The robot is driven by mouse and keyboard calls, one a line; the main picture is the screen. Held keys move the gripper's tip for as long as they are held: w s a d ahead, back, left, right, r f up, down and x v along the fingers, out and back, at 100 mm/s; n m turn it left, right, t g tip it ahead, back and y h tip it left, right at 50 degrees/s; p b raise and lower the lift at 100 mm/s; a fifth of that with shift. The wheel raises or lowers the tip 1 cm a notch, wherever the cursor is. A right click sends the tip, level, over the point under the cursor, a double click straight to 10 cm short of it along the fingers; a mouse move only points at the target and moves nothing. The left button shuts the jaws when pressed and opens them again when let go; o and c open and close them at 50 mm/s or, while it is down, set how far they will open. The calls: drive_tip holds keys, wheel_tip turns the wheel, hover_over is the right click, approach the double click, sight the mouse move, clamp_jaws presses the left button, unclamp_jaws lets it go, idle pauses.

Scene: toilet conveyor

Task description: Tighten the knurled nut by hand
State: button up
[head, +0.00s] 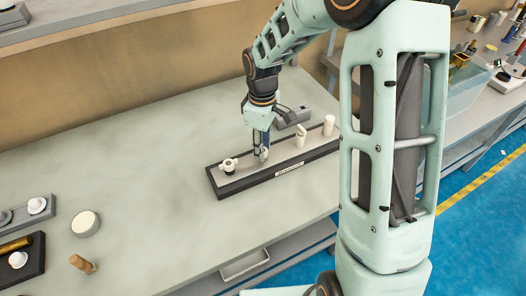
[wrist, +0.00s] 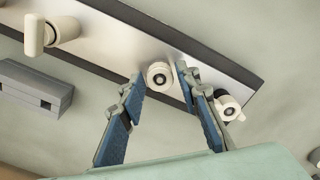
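A long dark block with a pale metal top plate (head: 244,175) lies on the bench and carries several cream fittings. A round cream nut (wrist: 158,75) with a dark centre, seemingly the knurled nut, sits on the plate; any knurling is too small to make out. My gripper (wrist: 161,73) is over the plate with its fingertips on either side of this nut. Narrow gaps seem to show between nut and fingers, so it looks open. In the head view, my gripper (head: 262,153) points down at the plate, and its fingers mostly hide the nut.
On the same plate, a winged cream nut (wrist: 229,107) stands close beside the right finger. A cream lever handle (wrist: 36,34) and an upright cream knob (head: 328,125) stand the other way. A grey block (head: 293,117) lies behind. The bench front left holds a round lidded piece (head: 85,223).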

drive_tip(key=c, duration=0.7)
drive_tip(key=shift+f+m+b, duration=0.15)
drive_tip(key=shift+m+b, duration=0.35)
drive_tip(key=shift+m, duration=0.5)
drive_tip(key=m, duration=0.3)
drive_tip(key=shift+b, duration=0.3)
drive_tip(key=shift+m+b, duration=0.3)
drive_tip(key=shift+m, duration=0.5)
drive_tip(key=m, duration=0.3)
drive_tip(key=shift+m, duration=0.4)
drive_tip(key=shift+m+b, duration=0.35)
drive_tip(key=shift+m, duration=2.05)
